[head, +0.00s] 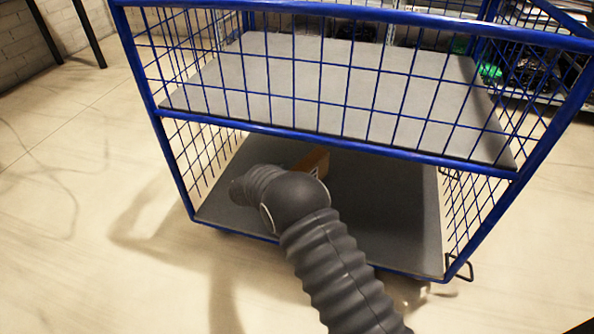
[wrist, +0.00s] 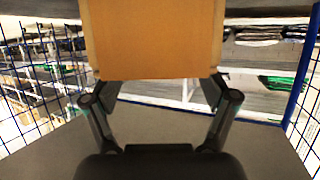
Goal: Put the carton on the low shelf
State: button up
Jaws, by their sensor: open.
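The carton is a brown box (head: 316,163). In the head view only a small part shows behind my arm, over the low shelf. In the wrist view the carton (wrist: 152,40) fills the upper middle, in front of my gripper. My gripper (wrist: 157,92) is open, its fingers near the carton's left and right lower corners. The fingertips are partly hidden, and I cannot tell whether they touch it. The low shelf (head: 390,205) is a grey deck in a blue wire cart, and it shows below the fingers in the wrist view (wrist: 160,125).
The upper grey shelf (head: 340,75) hangs above the low shelf, with blue mesh (head: 300,85) along its front. Mesh sides (head: 475,205) close the cart's ends. The low shelf's right part is bare. Racks with dark and green goods (head: 487,70) stand behind.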

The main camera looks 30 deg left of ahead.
jog(key=v, duration=0.6)
jog(key=shift+s+a, duration=0.1)
jog(key=shift+s, duration=0.2)
jog(key=shift+s+r, duration=0.15)
jog(key=shift+s, duration=0.15)
